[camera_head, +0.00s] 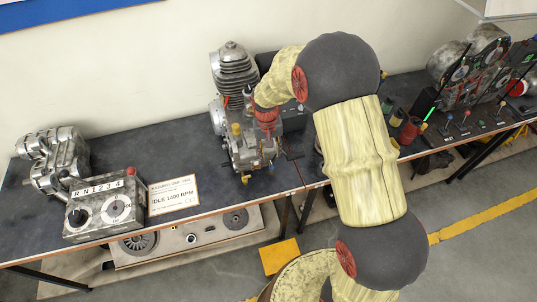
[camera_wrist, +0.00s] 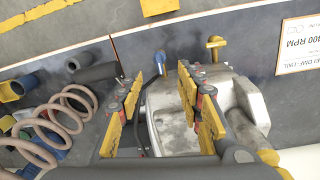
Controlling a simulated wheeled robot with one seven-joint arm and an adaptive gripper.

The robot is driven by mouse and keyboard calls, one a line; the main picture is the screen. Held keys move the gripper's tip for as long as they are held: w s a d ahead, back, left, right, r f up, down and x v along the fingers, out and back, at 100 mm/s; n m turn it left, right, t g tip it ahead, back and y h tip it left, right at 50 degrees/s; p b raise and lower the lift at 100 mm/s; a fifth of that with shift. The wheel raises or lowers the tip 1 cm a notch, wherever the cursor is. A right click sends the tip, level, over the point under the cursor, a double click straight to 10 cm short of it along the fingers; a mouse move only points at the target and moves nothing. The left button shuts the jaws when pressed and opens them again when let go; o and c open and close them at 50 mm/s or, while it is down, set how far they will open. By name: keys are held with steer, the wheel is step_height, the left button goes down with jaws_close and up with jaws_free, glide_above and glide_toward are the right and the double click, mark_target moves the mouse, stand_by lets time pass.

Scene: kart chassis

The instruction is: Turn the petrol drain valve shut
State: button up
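A grey metal carburettor-like body (camera_wrist: 172,128) sits at the front of the engine (camera_head: 232,75) on the bench; it also shows in the head view (camera_head: 250,153). A yellow T-shaped handle (camera_wrist: 216,46) sticks out from its front side, and a blue-tipped fitting (camera_wrist: 126,83) is beside it. I cannot tell for sure which is the petrol drain valve; the yellow one looks like a valve handle. My gripper (camera_wrist: 173,72) is open over the body, its yellow-padded fingers apart with no handle between them.
A coil spring (camera_wrist: 58,125) and coloured cups (camera_wrist: 20,88) lie beside the gripper in the wrist view. A placard (camera_head: 174,194), a gear selector box (camera_head: 104,205) and a gearbox (camera_head: 52,160) stand left on the bench. Free bench top lies behind the placard.

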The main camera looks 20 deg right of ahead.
mark_target(272, 165)
steer(key=shift+s+f, duration=0.15)
steer(key=shift+s, duration=0.2)
steer(key=shift+f, duration=0.35)
steer(key=f, duration=0.6)
steer(key=shift+d+f, duration=0.2)
steer(key=shift+f, duration=0.15)
steer(key=shift+c, duration=1.2)
jaws_close()
